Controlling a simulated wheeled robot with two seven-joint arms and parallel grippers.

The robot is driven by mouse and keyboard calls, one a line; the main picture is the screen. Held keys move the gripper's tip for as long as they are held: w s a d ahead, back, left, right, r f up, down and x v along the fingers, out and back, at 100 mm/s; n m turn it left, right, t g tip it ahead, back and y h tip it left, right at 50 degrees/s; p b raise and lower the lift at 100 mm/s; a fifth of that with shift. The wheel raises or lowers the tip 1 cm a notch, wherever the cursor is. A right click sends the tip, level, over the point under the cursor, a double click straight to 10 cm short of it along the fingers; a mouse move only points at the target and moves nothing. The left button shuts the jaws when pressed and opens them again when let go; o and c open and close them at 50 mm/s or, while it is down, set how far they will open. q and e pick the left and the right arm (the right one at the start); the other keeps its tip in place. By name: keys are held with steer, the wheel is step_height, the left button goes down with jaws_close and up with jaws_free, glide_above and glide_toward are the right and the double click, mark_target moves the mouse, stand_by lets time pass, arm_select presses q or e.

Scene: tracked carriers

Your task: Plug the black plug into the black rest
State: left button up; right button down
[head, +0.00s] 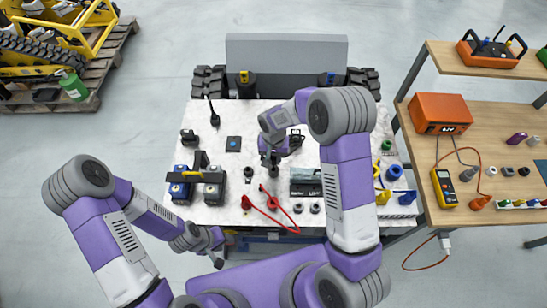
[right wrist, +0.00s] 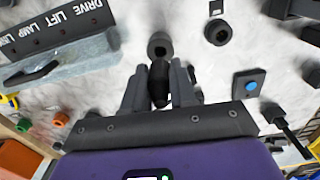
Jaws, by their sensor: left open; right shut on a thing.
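My right gripper (head: 270,160) is over the middle of the white table, shut on the black plug. In the right wrist view the black plug (right wrist: 159,84) stands between the two fingers of the gripper (right wrist: 160,92). A round black rest with a dark hole (right wrist: 160,44) lies just beyond the plug tip; it also shows in the head view (head: 273,173). The tip overlaps the rest's edge in the wrist view; I cannot tell whether they touch. My left gripper (head: 218,256) is open and empty, low at the table's front edge.
Another black ring (right wrist: 217,32) lies beside the rest. A labelled panel (head: 305,182) stands to the right. A red cable (head: 284,222) and red ring (head: 272,203) lie in front. A blue-marked black block (head: 233,143) sits at the left. Side shelves (head: 480,150) stand at the right.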

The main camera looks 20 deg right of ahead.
mark_target(273, 164)
stand_by(0.9)
steer(key=shift+f+b, duration=2.15)
steer(key=shift+f, duration=0.2)
steer(key=c, duration=0.8)
jaws_free()
steer(key=shift+r, duration=0.1)
step_height(273, 164, up, 8)
steer(key=shift+f+p, duration=0.25)
steer(key=shift+p, duration=0.2)
